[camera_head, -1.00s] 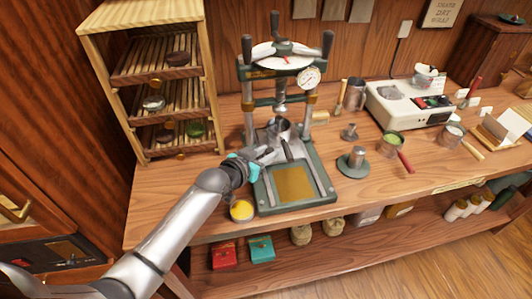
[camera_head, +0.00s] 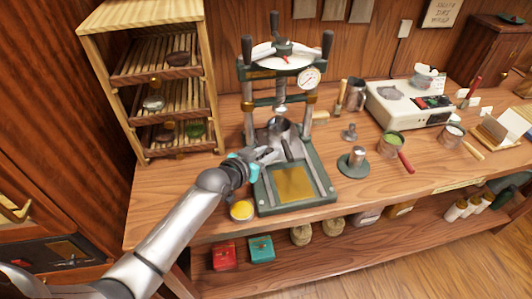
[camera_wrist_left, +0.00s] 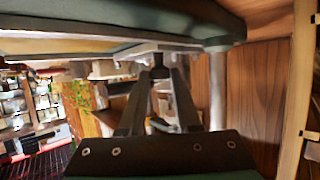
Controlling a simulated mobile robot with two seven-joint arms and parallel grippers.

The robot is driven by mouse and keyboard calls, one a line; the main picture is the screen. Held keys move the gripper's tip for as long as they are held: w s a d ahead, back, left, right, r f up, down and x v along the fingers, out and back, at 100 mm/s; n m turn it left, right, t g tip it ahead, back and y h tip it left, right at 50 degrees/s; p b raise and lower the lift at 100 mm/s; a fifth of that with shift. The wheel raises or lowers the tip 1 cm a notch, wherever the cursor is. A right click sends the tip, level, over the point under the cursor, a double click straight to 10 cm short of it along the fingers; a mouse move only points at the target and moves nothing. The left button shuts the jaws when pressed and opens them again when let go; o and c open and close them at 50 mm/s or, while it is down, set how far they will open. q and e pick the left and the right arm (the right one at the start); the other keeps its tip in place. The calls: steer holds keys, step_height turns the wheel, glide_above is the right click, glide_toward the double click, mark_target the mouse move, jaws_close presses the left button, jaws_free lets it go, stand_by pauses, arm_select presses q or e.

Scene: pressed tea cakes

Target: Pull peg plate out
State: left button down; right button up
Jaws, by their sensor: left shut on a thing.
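The screw press (camera_head: 281,75) stands on the bench. A metal cylinder (camera_head: 279,127) sits under its screw. A grey metal plate (camera_head: 294,148), which looks like the peg plate, lies at the press's base below the cylinder. My left gripper (camera_head: 268,154) is at the left side of this plate, partly hiding it. In the left wrist view the two fingers (camera_wrist_left: 158,72) come together at a pale metal edge (camera_wrist_left: 160,47). The gripper is shut on it; the exact grip is hard to make out. My right gripper is not in view.
A yellow-filled tin (camera_head: 241,210) stands by my left forearm. A round green base with a metal cylinder (camera_head: 356,159) is to the right. A wooden rack (camera_head: 212,100) stands at left.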

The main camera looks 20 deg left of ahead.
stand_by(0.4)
arm_select(q)
steer(key=s+d+p, duration=0.1)
steer(key=s+p, duration=0.1)
steer(key=s+d+p, duration=0.1)
steer(key=s+p, duration=0.1)
steer(key=s+d+p, duration=0.2)
steer(key=s, duration=0.1)
steer(key=shift+d, duration=0.1)
steer(key=shift+s+d, duration=0.3)
steer(key=shift+s, duration=0.2)
steer(key=c, duration=0.6)
jaws_free()
steer(key=shift+w, duration=0.1)
steer(key=p+v, duration=0.2)
steer(key=v, duration=1.3)
steer(key=shift+a, duration=0.15)
